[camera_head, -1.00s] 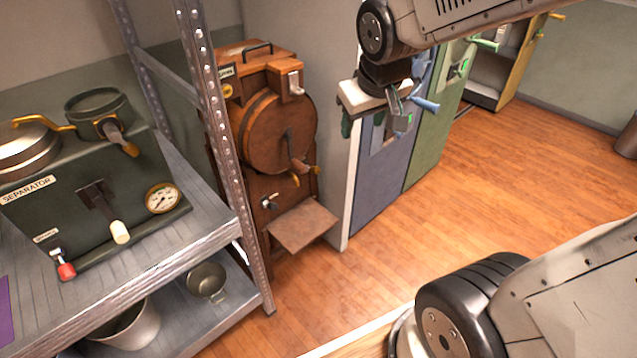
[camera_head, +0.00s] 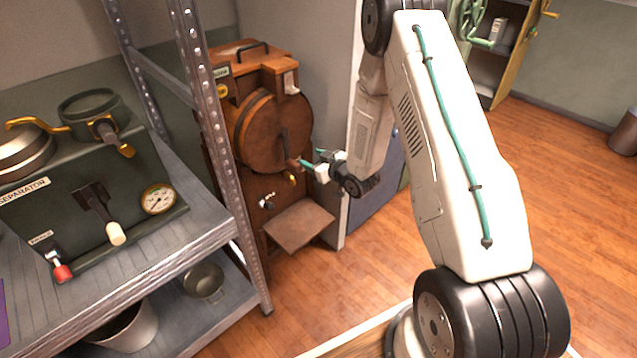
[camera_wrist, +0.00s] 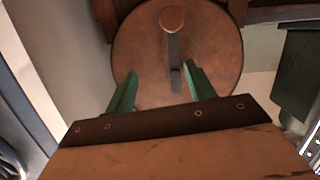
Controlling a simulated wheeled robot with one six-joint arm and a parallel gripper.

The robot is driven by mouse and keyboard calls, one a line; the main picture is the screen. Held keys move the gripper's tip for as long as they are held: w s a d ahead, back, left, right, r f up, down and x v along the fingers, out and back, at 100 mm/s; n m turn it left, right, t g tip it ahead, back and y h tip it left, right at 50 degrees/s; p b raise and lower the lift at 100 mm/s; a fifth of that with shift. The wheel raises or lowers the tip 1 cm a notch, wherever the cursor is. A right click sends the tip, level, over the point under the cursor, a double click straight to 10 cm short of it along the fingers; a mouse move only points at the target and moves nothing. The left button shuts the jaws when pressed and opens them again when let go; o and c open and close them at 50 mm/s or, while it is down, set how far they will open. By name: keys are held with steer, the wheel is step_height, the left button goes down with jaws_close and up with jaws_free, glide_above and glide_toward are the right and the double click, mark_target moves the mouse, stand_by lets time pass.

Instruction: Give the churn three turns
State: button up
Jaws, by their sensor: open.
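The churn (camera_head: 262,130) is a brown wooden machine with a round drum and a crank on its front. The crank handle (camera_head: 296,164) points out from the drum's lower front. In the wrist view the drum face (camera_wrist: 137,50) fills the upper middle, with the grey crank arm (camera_wrist: 173,50) and round brown knob (camera_wrist: 172,18) in front. My gripper (camera_head: 316,160) is open beside the handle, at its right. Its green fingers (camera_wrist: 160,70) point at the drum, with the crank arm's lower part showing between them. Nothing appears gripped; exact contact cannot be told.
A metal shelf (camera_head: 222,165) stands left of the churn, bearing a dark separator panel (camera_head: 65,225) with levers and a gauge. A wooden chute (camera_head: 298,224) juts out below the drum. Blue and green cabinets stand to the right. The wooden floor (camera_head: 540,170) at right is clear.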

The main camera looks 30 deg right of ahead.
mark_target(300, 169)
steer(key=s+f+t+y, duration=0.2)
steer(key=s+f, duration=0.2)
steer(key=f, duration=0.3)
steer(key=shift+m, duration=0.3)
steer(key=shift+r+x, duration=0.15)
steer(key=shift+x, duration=2.6)
steer(key=shift+r+x, duration=0.2)
steer(key=shift+x, duration=2.5)
steer(key=shift+a, duration=0.15)
steer(key=c, duration=0.8)
steer(key=shift+c, duration=0.2)
